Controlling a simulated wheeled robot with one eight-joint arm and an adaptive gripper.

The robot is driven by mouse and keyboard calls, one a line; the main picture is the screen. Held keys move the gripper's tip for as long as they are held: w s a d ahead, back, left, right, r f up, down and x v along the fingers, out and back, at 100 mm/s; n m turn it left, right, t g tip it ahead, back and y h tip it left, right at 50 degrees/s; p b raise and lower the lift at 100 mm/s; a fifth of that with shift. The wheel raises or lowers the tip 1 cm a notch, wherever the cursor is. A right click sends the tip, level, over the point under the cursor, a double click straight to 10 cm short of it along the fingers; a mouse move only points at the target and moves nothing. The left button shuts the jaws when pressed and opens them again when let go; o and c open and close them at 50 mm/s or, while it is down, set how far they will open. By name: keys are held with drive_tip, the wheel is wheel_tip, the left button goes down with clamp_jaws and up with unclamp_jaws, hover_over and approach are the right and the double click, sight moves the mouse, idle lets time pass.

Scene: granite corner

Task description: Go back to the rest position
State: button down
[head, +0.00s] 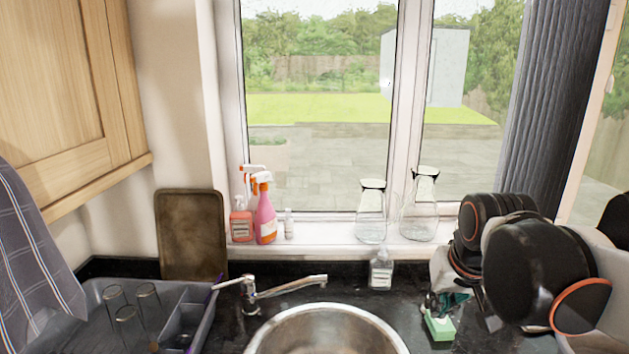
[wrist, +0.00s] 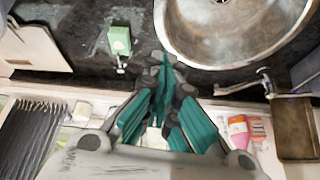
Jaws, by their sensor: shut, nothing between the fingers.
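My gripper (head: 447,302) shows at the lower right of the head view, over the dark counter to the right of the sink. It is partly hidden by its own wrist and arm. In the wrist view, its teal fingers (wrist: 163,75) come together at their tips, with nothing held between them. A small green item (head: 438,326) stands on the counter just below the gripper in the head view. In the wrist view the green item (wrist: 119,40) is to the left, apart from the fingers.
The round steel sink (head: 327,312) and tap (head: 290,288) are left of my gripper. A clear soap bottle (head: 381,271) stands behind the sink. Two glass carafes (head: 371,215) and pink spray bottles (head: 265,215) line the sill. A grey rack (head: 200,322) holds glasses at left.

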drive_tip(key=s+a+f+n+t+b, duration=0.1)
drive_tip(key=s+a+f+t+b, duration=0.1)
drive_tip(key=s+f, duration=0.6)
drive_tip(key=s+b, duration=0.1)
drive_tip(key=s, duration=0.2)
drive_tip(key=shift+s+a+n, duration=0.3)
drive_tip(key=shift+s, duration=0.1)
idle(0.5)
